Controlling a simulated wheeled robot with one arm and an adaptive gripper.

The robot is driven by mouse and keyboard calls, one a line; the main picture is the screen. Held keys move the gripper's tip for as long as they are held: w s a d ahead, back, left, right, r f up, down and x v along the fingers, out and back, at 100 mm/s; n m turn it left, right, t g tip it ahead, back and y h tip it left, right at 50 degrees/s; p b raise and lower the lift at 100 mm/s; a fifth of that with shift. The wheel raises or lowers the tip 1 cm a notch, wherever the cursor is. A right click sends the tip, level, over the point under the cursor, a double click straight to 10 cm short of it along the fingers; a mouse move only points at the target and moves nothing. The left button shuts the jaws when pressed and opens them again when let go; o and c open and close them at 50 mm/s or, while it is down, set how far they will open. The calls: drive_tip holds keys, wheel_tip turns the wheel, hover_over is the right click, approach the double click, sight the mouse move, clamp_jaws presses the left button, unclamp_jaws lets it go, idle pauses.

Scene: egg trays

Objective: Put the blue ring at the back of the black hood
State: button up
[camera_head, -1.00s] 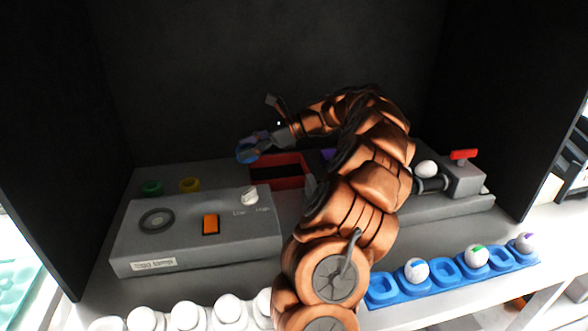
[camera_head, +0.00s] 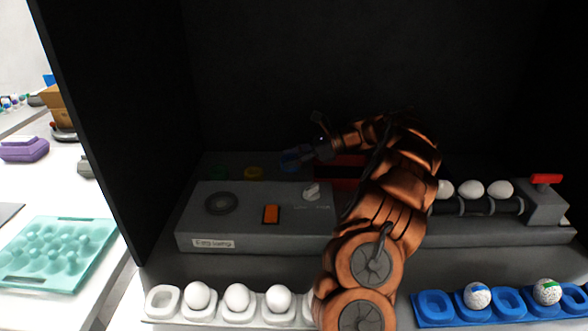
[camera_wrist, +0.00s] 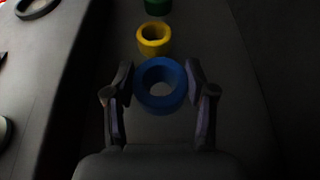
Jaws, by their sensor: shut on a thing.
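The blue ring (camera_wrist: 178,101) is between the two fingers of my gripper (camera_wrist: 160,92) in the wrist view. My gripper is shut on it, with a finger touching each side. In the head view the ring (camera_head: 290,160) and my gripper (camera_head: 300,158) are at the back of the black hood (camera_head: 290,75), behind the grey box. The ring lines up with a yellow ring (camera_wrist: 153,38) and a green ring (camera_wrist: 186,5) beyond it. I cannot tell whether the blue ring touches the surface below.
The grey box (camera_head: 255,222) with a knob and an orange switch stands in front of my gripper. A red-edged bin (camera_head: 340,168) is just right of it. White eggs lie on rollers (camera_head: 485,206) farther right. White and blue egg trays (camera_head: 435,308) line the front.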

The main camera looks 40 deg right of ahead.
sight(294, 177)
drive_tip(key=shift+f, duration=1.75)
drive_tip(key=o, duration=1.1)
drive_tip(key=shift+f, duration=0.15)
drive_tip(key=shift+s+d+r, duration=0.15)
drive_tip(key=shift+d+r, duration=0.1)
drive_tip(key=shift+r, duration=0.05)
drive_tip(key=v, duration=1.1)
drive_tip(key=shift+s+d, duration=0.15)
drive_tip(key=shift+s, duration=0.05)
